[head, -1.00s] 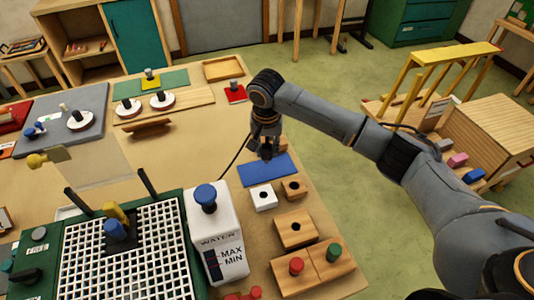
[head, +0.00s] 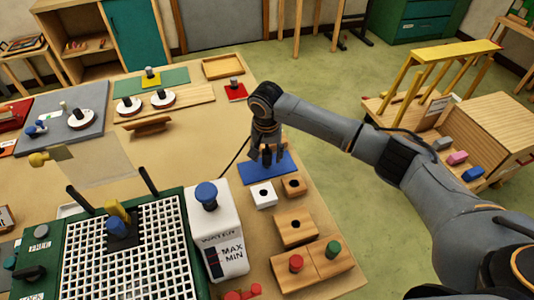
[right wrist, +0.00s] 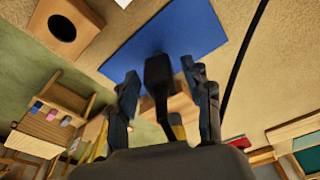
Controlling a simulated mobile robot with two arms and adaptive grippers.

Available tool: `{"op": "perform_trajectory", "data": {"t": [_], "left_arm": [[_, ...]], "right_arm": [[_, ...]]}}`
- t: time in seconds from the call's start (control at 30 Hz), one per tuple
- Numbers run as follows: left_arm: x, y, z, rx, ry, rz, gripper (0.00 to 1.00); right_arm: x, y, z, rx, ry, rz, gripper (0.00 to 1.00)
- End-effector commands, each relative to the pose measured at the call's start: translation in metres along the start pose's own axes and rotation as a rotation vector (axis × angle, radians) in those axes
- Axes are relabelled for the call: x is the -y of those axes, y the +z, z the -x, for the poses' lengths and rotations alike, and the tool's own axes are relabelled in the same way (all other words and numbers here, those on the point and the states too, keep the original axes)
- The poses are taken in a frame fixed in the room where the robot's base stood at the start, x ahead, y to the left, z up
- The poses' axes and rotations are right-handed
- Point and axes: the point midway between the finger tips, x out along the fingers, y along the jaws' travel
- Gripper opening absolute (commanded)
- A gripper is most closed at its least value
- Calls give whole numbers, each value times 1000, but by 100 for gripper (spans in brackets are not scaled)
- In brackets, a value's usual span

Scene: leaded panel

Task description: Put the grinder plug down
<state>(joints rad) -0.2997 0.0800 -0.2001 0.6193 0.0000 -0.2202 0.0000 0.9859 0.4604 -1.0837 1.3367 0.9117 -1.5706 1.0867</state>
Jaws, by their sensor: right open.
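The black grinder plug (right wrist: 158,75) shows between my right gripper's fingers in the right wrist view, its far end at the blue mat. My right gripper (head: 268,158) is over the blue mat (head: 262,178) in the head view. Its fingers (right wrist: 163,88) are spread, with gaps visible on both sides of the plug in the right wrist view. In the head view the fingers largely hide the plug. A black cord (head: 236,155) runs beside the mat. My left gripper is not in view.
The grinder (head: 130,260) with its white grid and the white water tank (head: 219,240) stand at the front. Wooden blocks (head: 295,230) and a white holed block (head: 263,195) lie near the mat. Open bench lies left of the mat.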

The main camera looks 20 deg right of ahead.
Motion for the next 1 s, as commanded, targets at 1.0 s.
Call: {"op": "perform_trajectory", "data": {"t": [1.0], "left_arm": [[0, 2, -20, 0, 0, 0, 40]], "right_arm": [[0, 0, 124, 1, 0, 0, 50]]}}
